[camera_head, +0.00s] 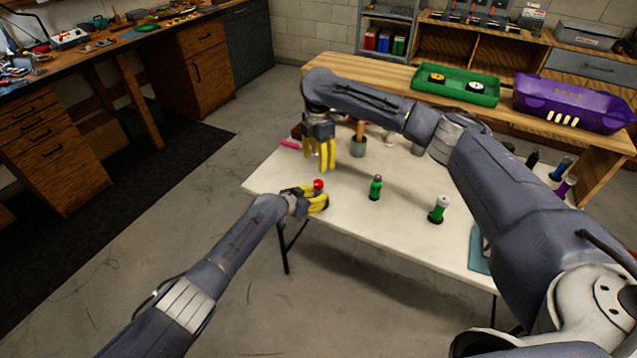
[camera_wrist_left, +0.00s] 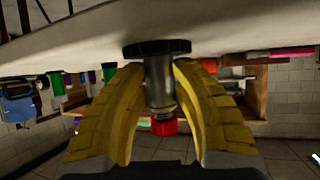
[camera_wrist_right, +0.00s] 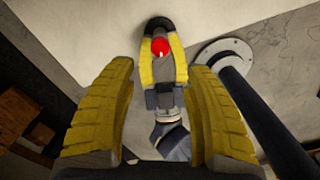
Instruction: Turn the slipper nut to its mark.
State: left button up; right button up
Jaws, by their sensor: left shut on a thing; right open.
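A silver post with a red top (camera_head: 318,184) stands on a black round base (camera_wrist_left: 156,48) at the table's near left edge. The red top (camera_wrist_left: 164,127) also shows in the upside-down left wrist view and, from above, in the right wrist view (camera_wrist_right: 160,46). I cannot tell whether the red top is the slipper nut, and I see no mark. My left gripper (camera_head: 320,203) is shut on the post, its yellow fingers on either side below the red top. My right gripper (camera_head: 321,161) is open and empty, fingers pointing down, beyond and above the red top.
A green bottle-like piece (camera_head: 375,188) and a green piece with a white top (camera_head: 438,209) stand to the right on the white table (camera_head: 345,215). A grey cup (camera_head: 358,148) and a pink piece (camera_head: 290,144) lie near my right gripper. A wooden bench stands behind.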

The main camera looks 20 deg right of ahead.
aim_at(318, 183)
notch_tip(318, 183, down, 10)
jog(key=shift+f, duration=0.2)
dwell(0.3)
grip_shut()
dwell(0.4)
